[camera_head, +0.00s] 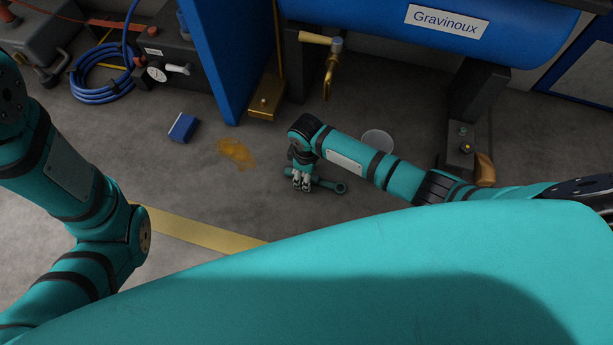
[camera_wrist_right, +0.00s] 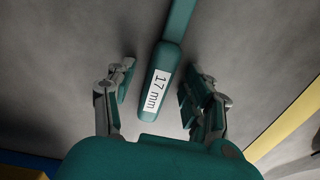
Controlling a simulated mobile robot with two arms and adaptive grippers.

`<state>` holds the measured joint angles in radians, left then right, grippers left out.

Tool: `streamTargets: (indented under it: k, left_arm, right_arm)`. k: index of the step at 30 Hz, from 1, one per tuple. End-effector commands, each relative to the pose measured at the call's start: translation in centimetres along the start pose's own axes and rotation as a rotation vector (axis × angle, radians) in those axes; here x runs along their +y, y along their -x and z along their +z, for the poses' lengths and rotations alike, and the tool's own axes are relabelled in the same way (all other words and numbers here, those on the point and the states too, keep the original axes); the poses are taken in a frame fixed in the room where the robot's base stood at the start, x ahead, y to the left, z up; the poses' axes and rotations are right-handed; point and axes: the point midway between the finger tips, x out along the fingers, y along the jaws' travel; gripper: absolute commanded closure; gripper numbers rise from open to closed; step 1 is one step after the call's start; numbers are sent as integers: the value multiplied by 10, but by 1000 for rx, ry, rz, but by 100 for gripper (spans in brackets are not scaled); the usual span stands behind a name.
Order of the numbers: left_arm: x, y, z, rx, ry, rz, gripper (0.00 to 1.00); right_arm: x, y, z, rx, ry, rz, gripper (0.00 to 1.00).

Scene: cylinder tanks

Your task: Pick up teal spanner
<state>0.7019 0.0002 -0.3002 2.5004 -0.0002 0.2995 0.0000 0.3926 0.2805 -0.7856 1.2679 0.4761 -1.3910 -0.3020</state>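The teal spanner (camera_head: 328,184) lies on the grey floor in the head view, its ring end to the right and its other end hidden by my right gripper (camera_head: 302,181). In the right wrist view, the teal spanner (camera_wrist_right: 171,62) has a white label reading 17 mm. There my right gripper (camera_wrist_right: 157,95) is open, with one finger on each side of the handle and gaps on both sides. My left arm shows at the left of the head view, but its gripper is out of view.
A blue tank (camera_head: 480,30) labelled Gravinoux stands behind on dark supports. A blue box (camera_head: 183,127) and an orange-brown stain (camera_head: 236,153) are on the floor to the left. A round clear dish (camera_head: 377,141) lies behind my right forearm. A yellow floor stripe (camera_head: 195,232) runs nearer.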

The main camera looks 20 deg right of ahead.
Motion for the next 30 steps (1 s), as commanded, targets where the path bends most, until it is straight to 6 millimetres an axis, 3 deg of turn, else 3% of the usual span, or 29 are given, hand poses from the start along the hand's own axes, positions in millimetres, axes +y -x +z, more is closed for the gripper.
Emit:
streamTargets:
  k: [1,12,23,30]
  left_arm:
    - [0,0,0,0,0,0,60]
    - [0,0,0,1,0,0,60]
    - [0,-3,1,1,1,0,60]
    - [-5,-19,10,-9,2,-5,60]
  right_arm:
    - [0,0,0,0,0,0,55]
    - [0,0,0,1,0,0,100]
    - [0,4,-1,1,0,0,100]
    - [0,25,-1,1,0,0,100]
